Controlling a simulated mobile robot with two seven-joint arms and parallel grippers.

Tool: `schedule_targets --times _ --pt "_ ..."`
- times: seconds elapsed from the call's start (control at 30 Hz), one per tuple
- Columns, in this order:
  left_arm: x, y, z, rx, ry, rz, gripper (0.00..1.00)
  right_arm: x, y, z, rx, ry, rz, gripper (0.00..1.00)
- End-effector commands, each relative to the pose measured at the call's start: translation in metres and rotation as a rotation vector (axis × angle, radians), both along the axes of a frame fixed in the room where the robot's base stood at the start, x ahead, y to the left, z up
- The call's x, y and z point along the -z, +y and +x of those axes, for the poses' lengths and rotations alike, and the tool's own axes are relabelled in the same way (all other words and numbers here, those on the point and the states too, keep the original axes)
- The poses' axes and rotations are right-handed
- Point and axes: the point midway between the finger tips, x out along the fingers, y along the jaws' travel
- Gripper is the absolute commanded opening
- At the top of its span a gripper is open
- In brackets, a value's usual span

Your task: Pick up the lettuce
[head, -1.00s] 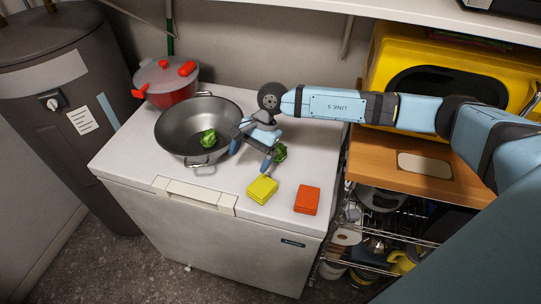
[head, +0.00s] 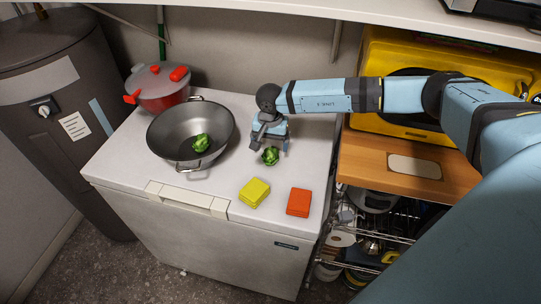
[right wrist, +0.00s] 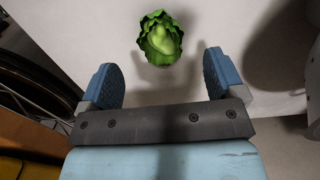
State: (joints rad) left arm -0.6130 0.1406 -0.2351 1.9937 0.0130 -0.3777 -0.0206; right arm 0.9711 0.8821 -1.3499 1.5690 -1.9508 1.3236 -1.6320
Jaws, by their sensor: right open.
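One green lettuce (head: 270,156) lies on the white chest top, right of the wok. In the right wrist view the lettuce (right wrist: 160,38) shows beyond the fingertips, roughly centred between them. A second lettuce (head: 201,142) lies inside the grey wok (head: 165,135). My right gripper (head: 268,147) is right above the lettuce on the chest top. In the right wrist view the right gripper (right wrist: 160,75) is open, with nothing between its blue fingers. My left gripper is not in view.
The white chest top (head: 225,195) also holds a yellow block (head: 254,192), a red-orange block (head: 299,203) and a red lidded pot (head: 160,88) at the back left. A wooden board (head: 400,170) is at the right. A shelf (head: 330,12) runs overhead.

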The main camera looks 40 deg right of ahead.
Motion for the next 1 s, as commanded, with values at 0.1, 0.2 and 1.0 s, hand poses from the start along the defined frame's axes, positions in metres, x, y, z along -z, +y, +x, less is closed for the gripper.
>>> schedule_targets --times 0.1,0.2,1.0 --pt "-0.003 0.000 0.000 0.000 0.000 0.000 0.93 0.016 0.001 -0.001 0.000 0.004 0.000 0.88" --pt "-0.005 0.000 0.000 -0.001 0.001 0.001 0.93 0.032 0.001 -0.001 0.000 0.004 0.000 0.88" --pt "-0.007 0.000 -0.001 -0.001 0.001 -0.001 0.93 0.053 0.001 0.000 0.000 0.001 0.001 0.35"
